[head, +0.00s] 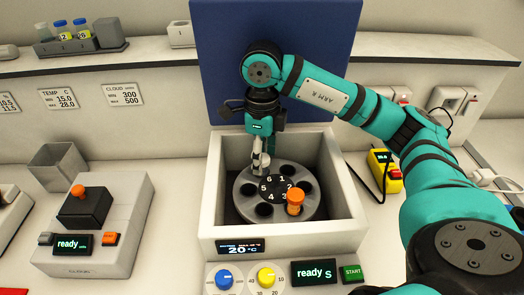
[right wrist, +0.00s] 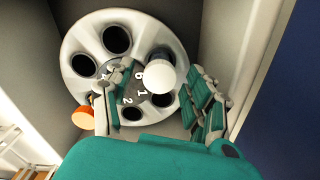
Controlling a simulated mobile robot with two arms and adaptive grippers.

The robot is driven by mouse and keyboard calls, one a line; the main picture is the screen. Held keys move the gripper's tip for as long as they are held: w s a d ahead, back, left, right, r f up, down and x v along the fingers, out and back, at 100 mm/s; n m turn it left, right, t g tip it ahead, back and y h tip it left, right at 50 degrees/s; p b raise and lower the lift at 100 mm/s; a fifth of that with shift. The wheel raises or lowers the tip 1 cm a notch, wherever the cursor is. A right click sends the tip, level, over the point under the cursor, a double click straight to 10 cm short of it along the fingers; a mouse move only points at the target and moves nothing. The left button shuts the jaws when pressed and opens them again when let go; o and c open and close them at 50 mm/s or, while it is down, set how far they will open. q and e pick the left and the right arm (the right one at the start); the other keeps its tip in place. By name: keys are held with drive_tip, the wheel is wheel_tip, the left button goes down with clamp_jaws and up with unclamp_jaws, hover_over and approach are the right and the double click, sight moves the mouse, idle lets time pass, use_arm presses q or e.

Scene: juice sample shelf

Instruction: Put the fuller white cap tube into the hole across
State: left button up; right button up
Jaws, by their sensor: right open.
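A white-capped tube (right wrist: 160,77) stands upright at a rotor hole beside the printed 6, between my right gripper's fingers. How deep it sits is hidden, and its fill level does not show. The grey rotor (head: 250,208) lies inside the open white centrifuge (head: 216,192). An orange-capped tube (head: 295,200) stands in a hole near the printed 3, across the rotor from the white cap; it also shows in the right wrist view (right wrist: 82,117). My right gripper (head: 262,165) points down over the rotor's far-left side, fingers apart around the white cap. My left gripper is out of view.
The centrifuge walls stand close around my right gripper, with the raised blue lid (head: 215,70) behind. A grey device with an orange-knobbed block (head: 84,207) and an open grey bin (head: 60,166) stand left. A tube rack (head: 65,47) is on the upper shelf.

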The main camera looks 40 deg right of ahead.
wheel_tip(320, 180, up, 12)
idle(0.6)
drive_tip(key=shift+f, duration=0.1)
